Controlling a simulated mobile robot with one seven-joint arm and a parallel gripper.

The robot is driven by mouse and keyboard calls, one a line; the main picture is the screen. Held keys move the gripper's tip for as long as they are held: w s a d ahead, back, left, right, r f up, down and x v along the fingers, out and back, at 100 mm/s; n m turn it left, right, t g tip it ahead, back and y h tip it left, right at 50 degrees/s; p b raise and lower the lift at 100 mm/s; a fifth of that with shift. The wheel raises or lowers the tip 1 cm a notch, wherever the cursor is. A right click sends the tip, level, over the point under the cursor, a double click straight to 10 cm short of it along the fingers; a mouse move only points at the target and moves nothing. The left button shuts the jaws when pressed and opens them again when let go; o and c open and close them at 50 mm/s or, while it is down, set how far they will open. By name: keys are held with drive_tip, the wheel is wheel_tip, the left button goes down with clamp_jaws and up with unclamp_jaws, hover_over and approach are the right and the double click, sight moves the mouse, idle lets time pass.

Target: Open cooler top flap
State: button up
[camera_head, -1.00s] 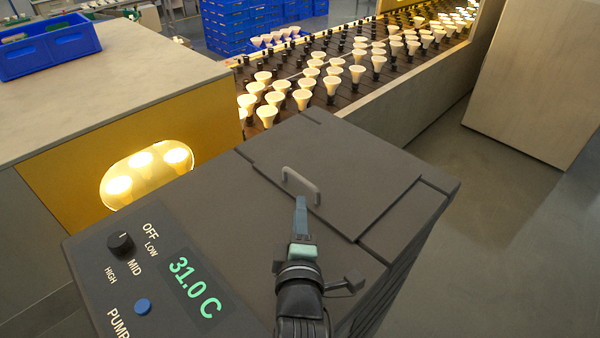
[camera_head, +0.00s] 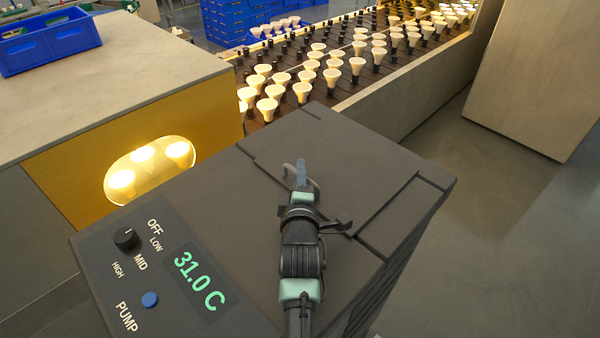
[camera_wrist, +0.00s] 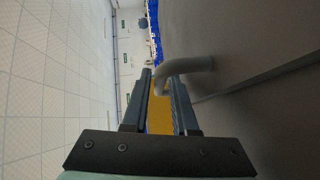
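The cooler (camera_head: 190,210) is a dark grey box with a flat top flap (camera_head: 345,165) that lies closed.
The cooler's panel has a black knob (camera_head: 126,238), a blue button (camera_head: 149,299) and a 31.0 C display (camera_head: 200,282). Behind is a rack (camera_head: 350,98) of several bulbs. A counter (camera_head: 110,85) with a blue crate (camera_head: 48,42) stands left. Open floor (camera_head: 480,220) lies right.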

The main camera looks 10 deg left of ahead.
clamp_jaws()
idle(1.4)
